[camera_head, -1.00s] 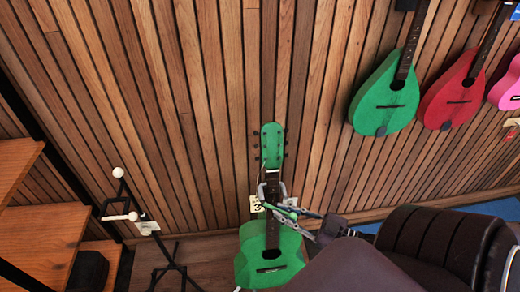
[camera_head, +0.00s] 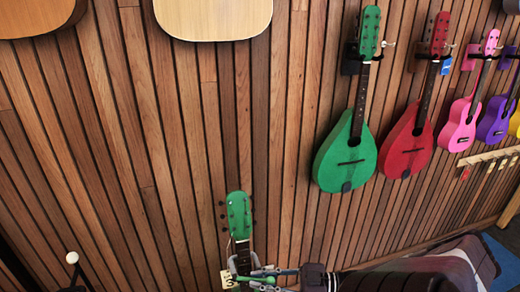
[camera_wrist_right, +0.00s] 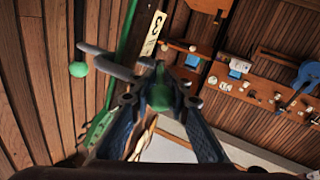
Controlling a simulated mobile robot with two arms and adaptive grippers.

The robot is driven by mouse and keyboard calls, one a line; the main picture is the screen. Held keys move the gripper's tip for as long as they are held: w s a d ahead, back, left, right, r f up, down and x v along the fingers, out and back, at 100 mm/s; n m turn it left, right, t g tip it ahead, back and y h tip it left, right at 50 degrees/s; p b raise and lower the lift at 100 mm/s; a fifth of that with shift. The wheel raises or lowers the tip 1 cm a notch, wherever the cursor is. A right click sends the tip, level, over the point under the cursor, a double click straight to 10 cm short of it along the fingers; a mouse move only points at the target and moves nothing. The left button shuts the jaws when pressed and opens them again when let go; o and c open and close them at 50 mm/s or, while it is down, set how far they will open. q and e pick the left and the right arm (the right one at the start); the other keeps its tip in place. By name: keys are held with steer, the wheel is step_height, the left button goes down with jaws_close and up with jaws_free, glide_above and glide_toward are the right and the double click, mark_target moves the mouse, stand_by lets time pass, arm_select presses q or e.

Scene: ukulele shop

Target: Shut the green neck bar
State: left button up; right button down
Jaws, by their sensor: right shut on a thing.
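A green guitar's headstock (camera_head: 239,212) and dark neck (camera_head: 243,255) stand upright low in the head view; its body is out of frame below. A grey holder (camera_head: 233,266) sits around the neck. My right gripper (camera_head: 273,275) is at the neck's right side, shut on the green neck bar (camera_head: 262,280). In the right wrist view, a green piece of the bar (camera_wrist_right: 158,95) sits between my right fingers. A grey prong with a green ball (camera_wrist_right: 78,69) shows beyond them. I cannot tell how far the bar crosses the neck. My left gripper is not in view.
A green teardrop instrument (camera_head: 345,160) and a red one (camera_head: 407,145) hang on the slatted wall at right, with smaller pink and purple ones beyond. A white-tipped stand (camera_head: 72,257) is at lower left. A numbered tag (camera_head: 228,280) hangs by the neck.

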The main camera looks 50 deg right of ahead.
steer(key=c, duration=1.8)
jaws_free()
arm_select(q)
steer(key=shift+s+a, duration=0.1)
arm_select(e)
steer(key=shift+s+d, duration=0.1)
steer(key=v, duration=0.7)
steer(key=shift+s, duration=0.35)
steer(key=shift+d, duration=0.1)
